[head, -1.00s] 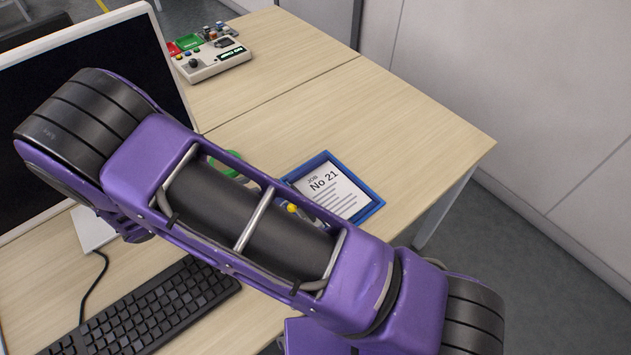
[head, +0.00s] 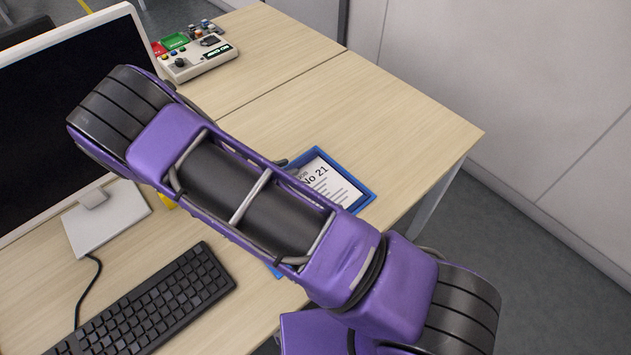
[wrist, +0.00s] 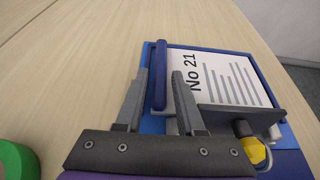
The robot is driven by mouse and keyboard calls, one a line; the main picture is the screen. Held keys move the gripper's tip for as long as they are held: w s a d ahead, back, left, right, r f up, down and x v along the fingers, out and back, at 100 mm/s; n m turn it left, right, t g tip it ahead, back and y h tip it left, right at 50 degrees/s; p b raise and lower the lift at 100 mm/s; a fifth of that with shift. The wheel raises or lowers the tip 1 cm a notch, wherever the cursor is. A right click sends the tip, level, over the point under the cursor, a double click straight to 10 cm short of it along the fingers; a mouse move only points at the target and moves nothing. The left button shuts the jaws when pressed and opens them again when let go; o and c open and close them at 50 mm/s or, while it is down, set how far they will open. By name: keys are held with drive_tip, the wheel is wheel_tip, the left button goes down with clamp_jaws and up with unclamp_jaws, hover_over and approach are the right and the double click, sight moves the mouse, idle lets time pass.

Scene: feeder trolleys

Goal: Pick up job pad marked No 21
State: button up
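The job pad marked No 21 (head: 345,185) is a blue-framed board with a white printed sheet, lying on the desk near its right edge. My arm hides part of it in the head view. In the wrist view the pad (wrist: 215,75) lies just ahead, with a raised dark blue bar along its left side. My gripper (wrist: 160,73) is open, one grey finger on each side of that bar, with gaps visible. Whether either finger touches the bar I cannot tell. In the head view my gripper is mostly hidden behind my arm.
A grey plate and a yellow object with a metal ring (wrist: 250,145) are at the pad's near side. A green round object (wrist: 15,160) is at left. A monitor (head: 70,110), keyboard (head: 150,300) and control box (head: 195,58) stand on the desk (head: 400,120).

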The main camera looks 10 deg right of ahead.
sight(314, 171)
drive_tip(key=x, duration=0.3)
drive_tip(key=shift+s+r, duration=0.1)
clamp_jaws()
drive_tip(key=shift+a+r, duration=0.1)
